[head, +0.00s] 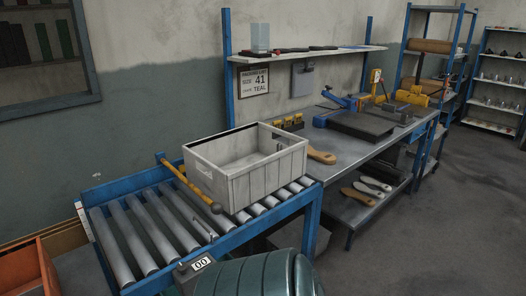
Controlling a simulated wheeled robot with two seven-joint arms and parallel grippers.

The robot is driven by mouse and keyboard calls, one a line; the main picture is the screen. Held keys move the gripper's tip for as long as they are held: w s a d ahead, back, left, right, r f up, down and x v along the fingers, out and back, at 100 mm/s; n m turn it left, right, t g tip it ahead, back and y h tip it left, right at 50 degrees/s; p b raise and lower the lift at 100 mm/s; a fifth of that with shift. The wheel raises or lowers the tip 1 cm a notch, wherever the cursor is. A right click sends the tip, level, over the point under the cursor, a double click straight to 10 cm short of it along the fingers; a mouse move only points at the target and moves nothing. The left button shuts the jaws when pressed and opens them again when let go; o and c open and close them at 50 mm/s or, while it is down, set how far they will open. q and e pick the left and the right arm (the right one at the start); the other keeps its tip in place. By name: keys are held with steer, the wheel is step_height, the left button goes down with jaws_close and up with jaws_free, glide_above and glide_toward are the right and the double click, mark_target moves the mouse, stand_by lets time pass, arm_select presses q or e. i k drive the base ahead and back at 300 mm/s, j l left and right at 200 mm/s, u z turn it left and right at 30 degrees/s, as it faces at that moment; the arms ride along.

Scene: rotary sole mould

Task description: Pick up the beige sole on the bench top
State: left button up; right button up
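A tan-beige sole (321,156) lies on the grey bench top (345,146), near its front left corner. It is just right of the grey crate, whose near right edge is close to it in the picture. Neither of my grippers is in view.
The open grey crate (268,187) stands on a blue-framed roller conveyor (146,232) with a yellow bar. A dark teal ribbed rounded object (258,277) fills the bottom centre. Brown and pale soles (357,196) lie on the bench's lower shelf. The floor at right (440,225) is clear.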

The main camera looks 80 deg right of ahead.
mark_target(327, 158)
steer(key=z, duration=3.1)
steer(key=i+l+u, duration=0.1)
steer(key=i+l, duration=0.45)
steer(key=i+l+u, duration=0.1)
steer(key=i+l, duration=0.55)
steer(key=i+l+u, duration=0.1)
steer(key=i+l, duration=0.55)
steer(key=i+l+u, duration=0.1)
steer(key=i+l, duration=0.45)
steer(key=l, duration=0.2)
